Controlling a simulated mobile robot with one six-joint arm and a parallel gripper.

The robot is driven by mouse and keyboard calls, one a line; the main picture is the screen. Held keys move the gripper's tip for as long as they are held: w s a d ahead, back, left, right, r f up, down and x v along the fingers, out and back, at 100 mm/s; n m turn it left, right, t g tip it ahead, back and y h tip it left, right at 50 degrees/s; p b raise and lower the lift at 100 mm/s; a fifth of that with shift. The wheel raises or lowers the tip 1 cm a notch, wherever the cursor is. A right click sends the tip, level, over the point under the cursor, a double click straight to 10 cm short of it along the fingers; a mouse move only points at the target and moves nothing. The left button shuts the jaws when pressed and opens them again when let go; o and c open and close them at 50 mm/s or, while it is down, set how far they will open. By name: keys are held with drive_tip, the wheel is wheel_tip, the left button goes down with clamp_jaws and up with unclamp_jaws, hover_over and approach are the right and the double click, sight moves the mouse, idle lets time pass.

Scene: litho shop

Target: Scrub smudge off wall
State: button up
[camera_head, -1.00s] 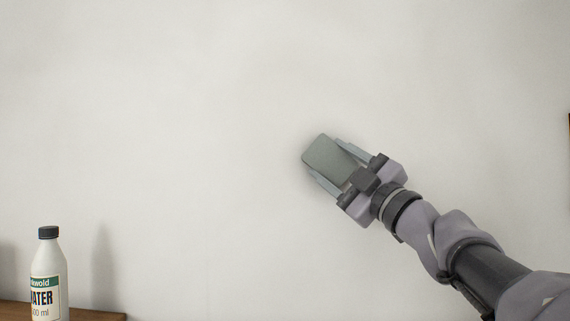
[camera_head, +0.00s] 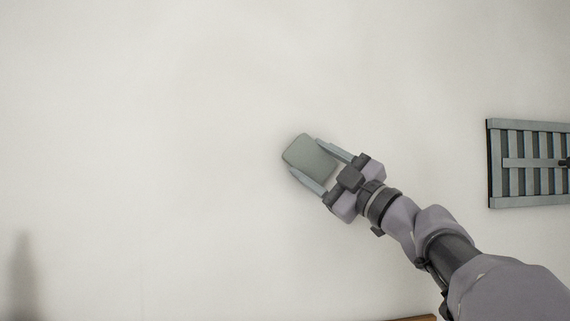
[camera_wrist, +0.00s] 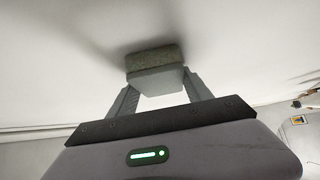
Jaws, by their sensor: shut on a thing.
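My gripper (camera_head: 322,169) is shut on a grey-green block (camera_head: 309,155), which looks like a scrubbing sponge or eraser. In the wrist view the block (camera_wrist: 155,68) has a darker, rough far layer and a smoother pale layer toward my fingers. The block is at or very near the white wall (camera_head: 150,120); I cannot tell for sure whether it touches. A shadow falls on the wall beside it. Faint greyish shading shows on the wall above the block, but I cannot tell a clear smudge from it. The wall right behind the block is hidden.
A grey slatted rack or vent (camera_head: 496,165) is on the wall at the right. A brown wooden edge (camera_head: 415,318) shows at the bottom. A dark shadow lies on the wall at lower left. The wall left of my gripper is clear.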

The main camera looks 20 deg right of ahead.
drive_tip(key=shift+w+a+b, duration=0.4)
drive_tip(key=shift+a+b, duration=0.05)
drive_tip(key=shift+a, duration=1.55)
drive_tip(key=shift+w+a+b, duration=0.4)
drive_tip(key=shift+a, duration=1.6)
drive_tip(key=shift+w+a+b, duration=0.4)
drive_tip(key=shift+a+b, duration=0.05)
drive_tip(key=shift+a, duration=1.55)
drive_tip(key=shift+s+a+b, duration=0.15)
drive_tip(key=shift+s+b, duration=0.2)
drive_tip(key=shift+s, duration=0.6)
drive_tip(key=shift+s+a+b, duration=0.2)
drive_tip(key=shift+s+b, duration=0.1)
drive_tip(key=shift+s, duration=0.65)
drive_tip(key=shift+s+a+b, duration=0.15)
drive_tip(key=shift+s+b, duration=0.2)
drive_tip(key=shift+s, duration=0.6)
drive_tip(key=s, duration=0.2)
drive_tip(key=shift+s+a+b, duration=0.3)
drive_tip(key=shift+s, duration=0.1)
drive_tip(key=shift+s, duration=0.1)
